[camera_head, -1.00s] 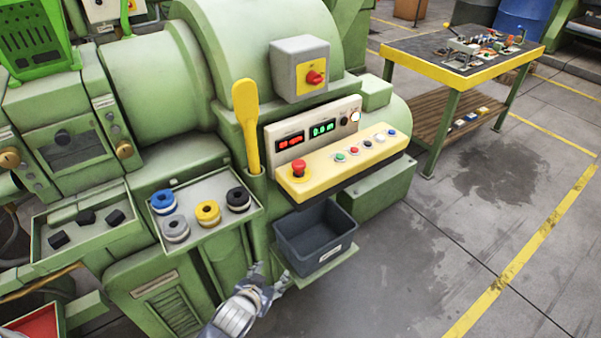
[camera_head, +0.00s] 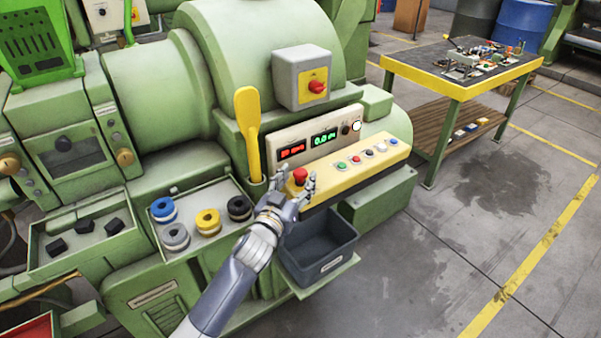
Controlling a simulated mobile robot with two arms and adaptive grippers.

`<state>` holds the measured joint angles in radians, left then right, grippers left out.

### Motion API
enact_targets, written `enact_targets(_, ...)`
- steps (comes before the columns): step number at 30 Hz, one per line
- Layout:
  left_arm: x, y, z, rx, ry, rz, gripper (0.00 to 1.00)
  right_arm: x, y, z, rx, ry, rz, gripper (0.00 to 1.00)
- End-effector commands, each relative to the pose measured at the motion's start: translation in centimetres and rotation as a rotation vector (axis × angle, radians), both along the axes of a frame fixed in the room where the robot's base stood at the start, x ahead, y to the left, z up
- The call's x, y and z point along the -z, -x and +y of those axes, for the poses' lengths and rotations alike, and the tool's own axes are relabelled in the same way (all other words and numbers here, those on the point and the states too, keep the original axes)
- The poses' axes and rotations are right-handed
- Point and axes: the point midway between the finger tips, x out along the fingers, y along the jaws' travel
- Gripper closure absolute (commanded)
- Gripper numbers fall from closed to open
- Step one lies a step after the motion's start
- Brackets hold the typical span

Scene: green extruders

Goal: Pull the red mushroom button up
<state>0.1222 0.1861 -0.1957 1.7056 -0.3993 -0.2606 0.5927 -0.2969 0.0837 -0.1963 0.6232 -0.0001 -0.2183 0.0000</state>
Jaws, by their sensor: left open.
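The red mushroom button (camera_head: 300,174) sits at the left end of the yellow control panel (camera_head: 348,179) on the green machine. My left gripper (camera_head: 301,186) is open at the button, with its fingers to the left and right of the red cap. The cap shows between the fingertips, and the button's base is partly hidden by the gripper. I cannot tell whether the fingers touch it. My right gripper is not in view.
A yellow lever (camera_head: 249,130) stands upright just left of the panel. A dark grey bin (camera_head: 322,262) is below it. A tray (camera_head: 183,252) with several coloured rings lies to the left. A grey box with a red rotary switch (camera_head: 317,87) is above.

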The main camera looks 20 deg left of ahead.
Motion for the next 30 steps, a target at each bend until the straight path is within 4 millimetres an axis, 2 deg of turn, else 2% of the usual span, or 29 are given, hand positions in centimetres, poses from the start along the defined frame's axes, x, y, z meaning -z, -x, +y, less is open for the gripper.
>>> enact_targets(1, -0.1, -0.8, -0.1, 0.000, 0.000, -0.001, 0.47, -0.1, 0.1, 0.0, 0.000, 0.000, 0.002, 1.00)
enact_targets(6, 0.0, -2.2, -0.2, 0.001, 0.002, 0.000, 0.47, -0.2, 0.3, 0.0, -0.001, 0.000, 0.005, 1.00)
enact_targets(17, 0.0, -2.7, -0.3, 0.001, 0.001, 0.000, 0.47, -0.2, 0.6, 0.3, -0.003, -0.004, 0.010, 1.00)
enact_targets(18, 0.0, -2.7, -0.3, 0.001, 0.001, 0.000, 0.49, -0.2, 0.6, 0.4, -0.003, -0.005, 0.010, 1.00)
enact_targets(25, 0.0, -2.7, -0.2, 0.000, 0.001, 0.001, 1.00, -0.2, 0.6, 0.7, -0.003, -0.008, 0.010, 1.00)
enact_targets(30, -0.3, -2.7, -0.2, 0.000, 0.002, 0.000, 1.00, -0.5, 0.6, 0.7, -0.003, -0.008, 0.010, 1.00)
